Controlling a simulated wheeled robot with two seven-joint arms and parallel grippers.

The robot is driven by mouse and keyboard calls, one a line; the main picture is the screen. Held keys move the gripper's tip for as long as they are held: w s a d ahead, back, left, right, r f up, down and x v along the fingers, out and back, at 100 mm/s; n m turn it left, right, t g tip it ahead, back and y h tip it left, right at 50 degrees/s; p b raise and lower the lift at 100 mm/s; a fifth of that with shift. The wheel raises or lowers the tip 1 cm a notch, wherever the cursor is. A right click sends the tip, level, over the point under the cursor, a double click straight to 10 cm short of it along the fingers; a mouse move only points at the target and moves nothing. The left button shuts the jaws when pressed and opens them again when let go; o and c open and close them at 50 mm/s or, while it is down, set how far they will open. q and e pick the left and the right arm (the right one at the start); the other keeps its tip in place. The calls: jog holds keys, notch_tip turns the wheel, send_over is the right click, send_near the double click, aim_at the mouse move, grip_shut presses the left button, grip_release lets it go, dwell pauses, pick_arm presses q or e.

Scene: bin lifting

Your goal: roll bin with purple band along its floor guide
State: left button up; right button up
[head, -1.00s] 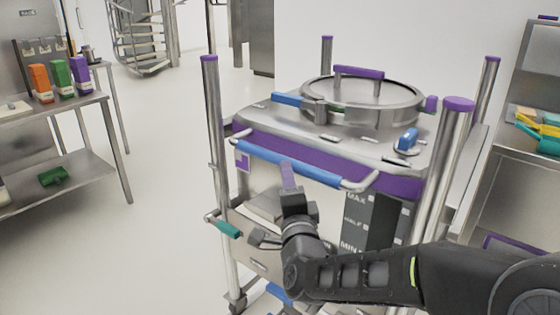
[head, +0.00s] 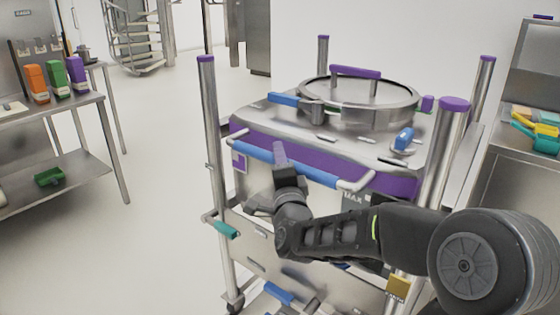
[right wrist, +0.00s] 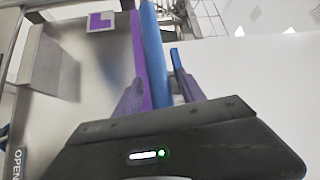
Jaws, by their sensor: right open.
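The steel bin (head: 330,125) with a purple band (head: 330,160) stands within a frame of upright posts with purple caps. A blue push bar (head: 270,157) runs across its front. My right gripper (head: 280,155) is at the bar's left half, its fingers overlapping the bar in the head view. In the right wrist view, my right gripper (right wrist: 155,92) is open, and the blue bar (right wrist: 154,50) reaches between its fingers. Contact cannot be told. The purple band also shows there beside the bar. My left gripper is out of view. The floor guide cannot be made out.
A steel shelf table (head: 85,103) with orange, green and purple boxes stands at left. A steel counter (head: 505,185) with yellow and teal items stands at right. A teal-handled lever (head: 225,229) sticks out from the frame's left side. The floor (head: 150,225) left of the bin is clear.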

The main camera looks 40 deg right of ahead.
jog(key=shift+c, duration=0.5)
grip_shut()
dwell(0.8)
